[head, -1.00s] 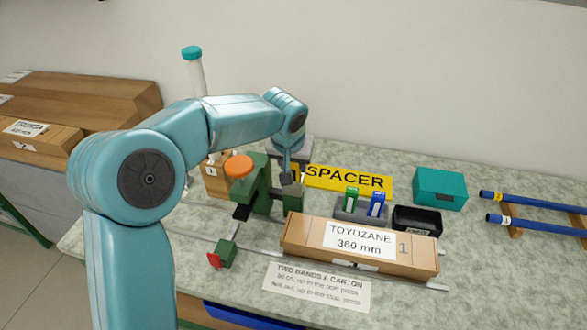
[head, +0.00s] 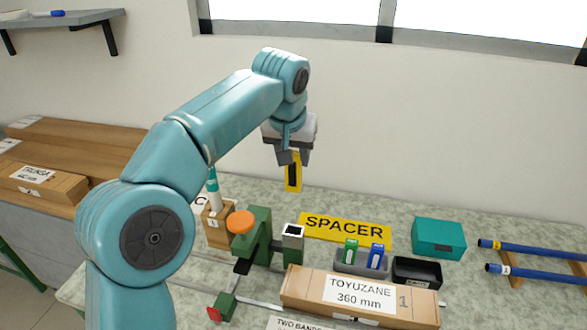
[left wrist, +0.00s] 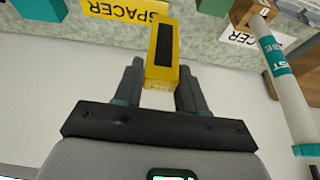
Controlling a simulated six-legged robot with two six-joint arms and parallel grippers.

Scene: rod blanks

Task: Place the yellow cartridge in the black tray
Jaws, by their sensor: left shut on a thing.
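My left gripper (head: 292,159) is shut on the yellow cartridge (head: 293,178), which has a dark window in its face. The cartridge hangs upright in the air above the bench, clear of the green device. In the left wrist view the cartridge (left wrist: 162,55) sits between the fingers of my left gripper (left wrist: 155,85). The small black tray (head: 418,271) stands on the bench at right, with a label on its front, and looks empty. My right gripper is not in view.
A green device (head: 259,236) with an orange knob and an open-topped holder (head: 292,237) stands below. A grey rack (head: 347,260) holds green and blue cartridges left of the tray. A carton (head: 312,288) lies in front; a teal box (head: 438,236) stands behind.

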